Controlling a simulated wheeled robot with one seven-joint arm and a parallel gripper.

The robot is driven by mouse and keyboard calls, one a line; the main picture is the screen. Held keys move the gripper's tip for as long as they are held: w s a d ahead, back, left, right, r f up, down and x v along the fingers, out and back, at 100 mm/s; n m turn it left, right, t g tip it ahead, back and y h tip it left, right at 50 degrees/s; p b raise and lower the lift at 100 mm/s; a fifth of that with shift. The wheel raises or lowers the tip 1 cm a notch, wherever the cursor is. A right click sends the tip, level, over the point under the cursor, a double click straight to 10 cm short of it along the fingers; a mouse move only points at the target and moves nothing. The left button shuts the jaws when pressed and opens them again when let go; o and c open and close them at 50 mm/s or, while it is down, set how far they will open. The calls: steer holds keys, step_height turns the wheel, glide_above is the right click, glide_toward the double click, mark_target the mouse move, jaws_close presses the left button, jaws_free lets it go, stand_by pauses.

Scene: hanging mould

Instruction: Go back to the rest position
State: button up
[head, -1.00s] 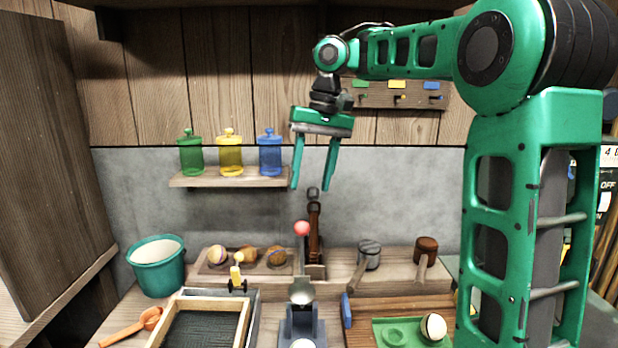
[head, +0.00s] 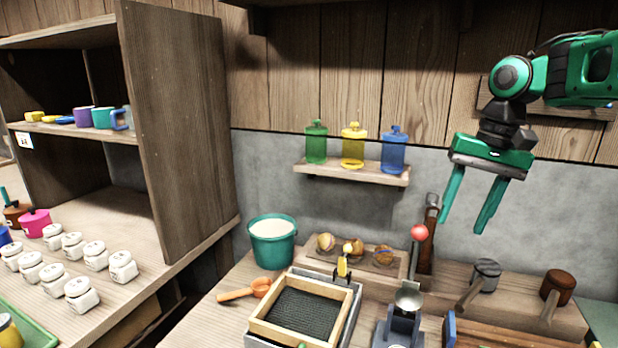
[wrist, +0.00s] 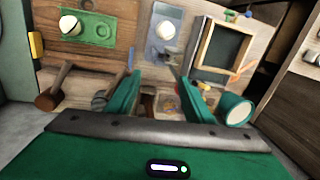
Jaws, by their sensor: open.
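My gripper (head: 480,202) is green, open and empty. In the head view it hangs in the air at the right, fingers pointing down, in front of the grey wall and above the workbench. In the wrist view both fingers (wrist: 154,88) reach over the bench, apart from each other, with nothing held between them. The part of my arm beyond the wrist runs out of the head view at the right.
A shelf (head: 352,173) with green, yellow and blue jars is left of my gripper. Below are a teal bucket (head: 273,243), a framed screen (head: 300,312), a red-knobbed lever (head: 419,233) and mallets (head: 558,288). A cabinet (head: 185,130) with crockery stands left.

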steer(key=s+d+f+m, duration=0.1)
steer(key=s+d+f, duration=0.2)
steer(key=s+f, duration=0.2)
steer(key=s+d+f+h, duration=0.1)
steer(key=s+d+f, duration=0.2)
steer(key=s, duration=0.8)
steer(key=s+d+f+m, duration=0.1)
steer(key=s+d+f, duration=0.3)
steer(key=s+f, duration=0.4)
steer(key=shift+s+m+g+h, duration=0.3)
steer(key=shift+s+h, duration=0.05)
steer(key=shift+h, duration=0.05)
steer(key=shift+r, duration=0.1)
steer(key=shift+w+f, duration=0.25)
steer(key=shift+w, duration=0.4)
